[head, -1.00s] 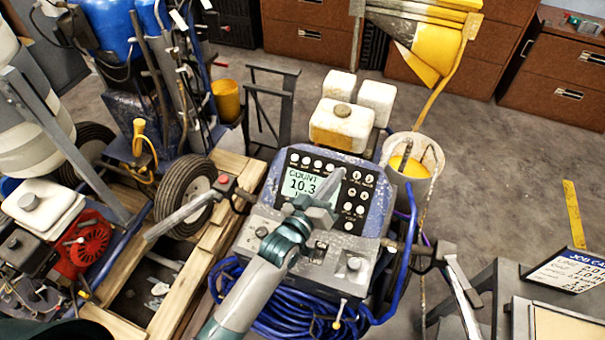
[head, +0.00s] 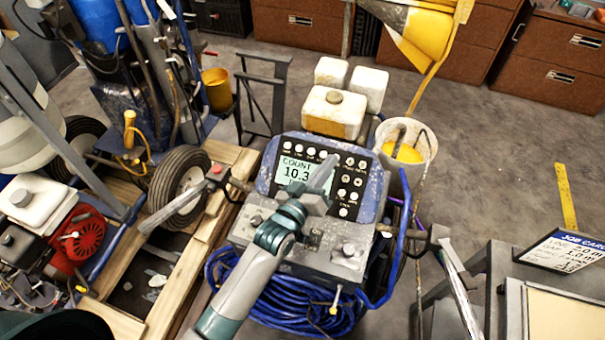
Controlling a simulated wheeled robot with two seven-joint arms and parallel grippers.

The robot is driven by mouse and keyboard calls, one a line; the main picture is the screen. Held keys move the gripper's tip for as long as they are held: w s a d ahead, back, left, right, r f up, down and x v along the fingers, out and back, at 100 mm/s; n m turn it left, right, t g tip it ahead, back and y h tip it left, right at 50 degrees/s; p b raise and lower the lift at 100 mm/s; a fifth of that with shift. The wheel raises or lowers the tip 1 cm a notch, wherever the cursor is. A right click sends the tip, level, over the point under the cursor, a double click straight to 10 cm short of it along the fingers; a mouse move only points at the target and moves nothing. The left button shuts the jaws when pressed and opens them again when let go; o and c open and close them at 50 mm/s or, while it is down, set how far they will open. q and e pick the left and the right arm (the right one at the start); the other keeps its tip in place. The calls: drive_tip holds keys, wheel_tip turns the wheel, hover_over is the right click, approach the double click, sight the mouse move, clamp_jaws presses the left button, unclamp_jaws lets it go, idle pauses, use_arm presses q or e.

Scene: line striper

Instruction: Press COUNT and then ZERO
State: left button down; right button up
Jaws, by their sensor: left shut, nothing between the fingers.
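The line striper's control panel (head: 268,183) faces me in the middle of the head view, dark blue with rows of round buttons above and to the right of its screen. The screen (head: 297,172) reads COUNT and 10.3. My left gripper (head: 330,163) is shut and empty. Its tips lie over the panel at the screen's right edge, close to the top button row. I cannot tell whether they touch the panel. The gripper hides part of the screen and nearby buttons. The button labels are too small to read. My right gripper is not in view.
Coiled blue hose (head: 265,300) hangs below the panel. A white bucket (head: 421,150) and white-and-yellow containers (head: 332,114) stand behind it. A wheeled machine with a red engine (head: 82,243) stands left. A job card (head: 562,250) stands at right. Grey floor lies open beyond.

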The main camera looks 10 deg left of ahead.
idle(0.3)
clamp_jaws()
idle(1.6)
